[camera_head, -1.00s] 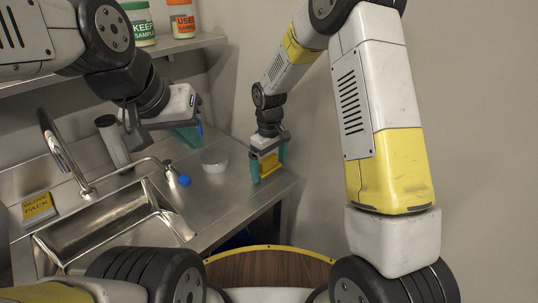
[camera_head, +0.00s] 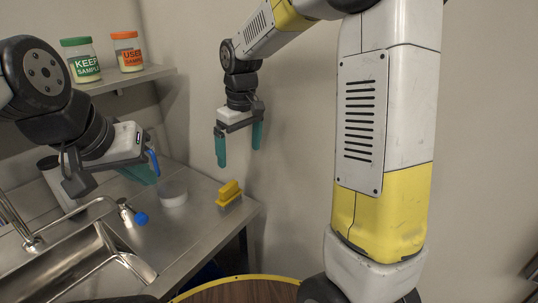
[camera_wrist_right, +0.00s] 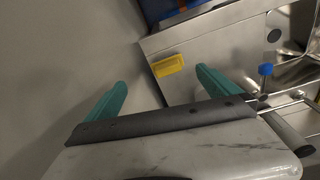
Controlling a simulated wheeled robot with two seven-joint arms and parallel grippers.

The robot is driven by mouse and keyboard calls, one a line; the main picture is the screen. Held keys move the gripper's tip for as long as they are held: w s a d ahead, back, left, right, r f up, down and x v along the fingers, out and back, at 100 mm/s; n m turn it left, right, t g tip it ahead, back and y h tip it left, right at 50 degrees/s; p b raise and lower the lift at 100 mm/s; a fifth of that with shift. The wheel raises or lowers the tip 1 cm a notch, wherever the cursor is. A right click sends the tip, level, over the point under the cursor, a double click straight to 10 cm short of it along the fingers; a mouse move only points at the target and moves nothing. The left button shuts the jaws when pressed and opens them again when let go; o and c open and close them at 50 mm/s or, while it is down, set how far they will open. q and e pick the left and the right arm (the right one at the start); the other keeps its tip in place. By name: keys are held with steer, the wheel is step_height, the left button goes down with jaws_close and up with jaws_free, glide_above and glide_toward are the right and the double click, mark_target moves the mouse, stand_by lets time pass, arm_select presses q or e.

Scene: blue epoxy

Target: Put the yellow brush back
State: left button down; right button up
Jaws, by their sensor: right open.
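The yellow brush (camera_head: 229,193) lies on the steel counter (camera_head: 195,215) near its right end, close to the back wall. It also shows in the right wrist view (camera_wrist_right: 168,66), beyond the fingers and apart from them. My right gripper (camera_head: 239,150) is open and empty, with teal fingers pointing down, raised above the brush. Its two fingers also show in the right wrist view (camera_wrist_right: 160,98). My left gripper (camera_head: 143,172) is over the counter at the left, near the tap; its fingers are partly hidden, so I cannot tell its opening.
A round translucent dish (camera_head: 173,193) stands left of the brush. A tap with a blue end (camera_head: 141,218) and a sink (camera_head: 80,270) are further left. A shelf (camera_head: 135,77) holds a KEEP jar (camera_head: 82,62) and a USED jar (camera_head: 128,52).

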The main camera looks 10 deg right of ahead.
steer(key=s+d+r+m+t, duration=0.2)
steer(key=s+d+r+m, duration=0.1)
steer(key=s, duration=0.7)
steer(key=s+d+r+m+t+y, duration=0.1)
steer(key=s+d+r+m+t, duration=0.2)
steer(key=s+d, duration=0.4)
steer(key=s+r, duration=0.1)
steer(key=s, duration=0.1)
steer(key=shift+s+r+m+y, duration=0.3)
steer(key=shift+s+r+m, duration=0.05)
steer(key=shift+s+m, duration=0.05)
